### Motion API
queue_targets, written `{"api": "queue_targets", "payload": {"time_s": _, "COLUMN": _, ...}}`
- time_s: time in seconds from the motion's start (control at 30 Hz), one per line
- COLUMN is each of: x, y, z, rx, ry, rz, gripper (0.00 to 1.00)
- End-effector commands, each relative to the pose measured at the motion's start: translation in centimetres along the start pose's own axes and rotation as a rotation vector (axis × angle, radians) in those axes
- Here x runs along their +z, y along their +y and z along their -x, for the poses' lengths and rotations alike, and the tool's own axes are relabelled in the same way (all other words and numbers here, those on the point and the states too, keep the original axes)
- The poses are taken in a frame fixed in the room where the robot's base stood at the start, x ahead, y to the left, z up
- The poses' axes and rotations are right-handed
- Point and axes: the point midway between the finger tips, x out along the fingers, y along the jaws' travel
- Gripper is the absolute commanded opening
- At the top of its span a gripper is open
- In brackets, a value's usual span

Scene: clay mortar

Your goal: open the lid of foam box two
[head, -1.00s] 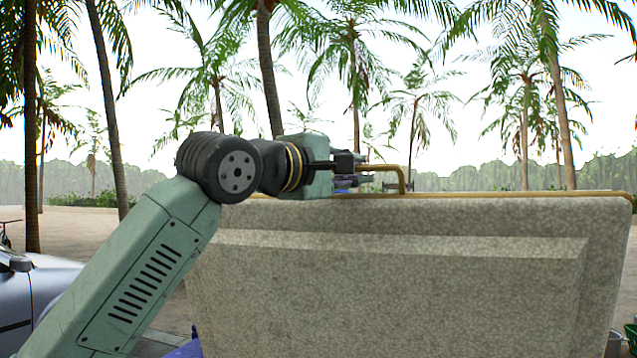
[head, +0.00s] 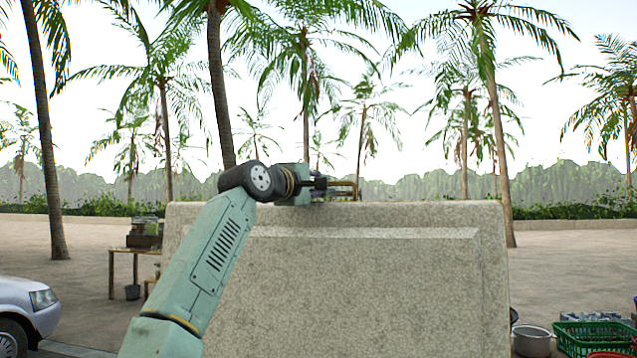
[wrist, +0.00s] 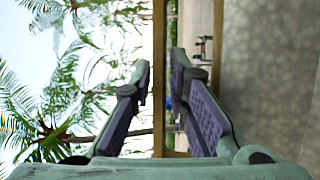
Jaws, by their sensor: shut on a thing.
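The lid of the foam box (head: 350,290) is a large speckled beige panel with a raised inner rectangle. It stands up steeply in front of me in the head view and fills the right side of the wrist view (wrist: 275,80). A brass-coloured handle (head: 352,184) sits at its top edge; its bar shows as a brown strip in the wrist view (wrist: 159,60). My gripper (head: 322,185) is at the top edge, its purple-padded fingers (wrist: 160,78) on either side of this bar, shut on it. The box body is not visible, and no label shows.
A silver car (head: 25,308) stands at the left. A small wooden table (head: 130,262) with items stands behind the lid's left side. A metal pot (head: 532,340) and a green basket (head: 595,338) are at the lower right. Palms and open sandy ground lie beyond.

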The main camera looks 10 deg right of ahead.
Motion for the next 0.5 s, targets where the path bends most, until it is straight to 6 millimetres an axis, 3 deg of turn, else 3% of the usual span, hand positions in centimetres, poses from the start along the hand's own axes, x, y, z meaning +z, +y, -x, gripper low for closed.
{"api": "queue_targets", "payload": {"time_s": 0.5, "x": -0.25, "y": 0.40, "z": -0.68, "rx": 0.012, "ry": 0.000, "rz": -0.001, "gripper": 0.00}}
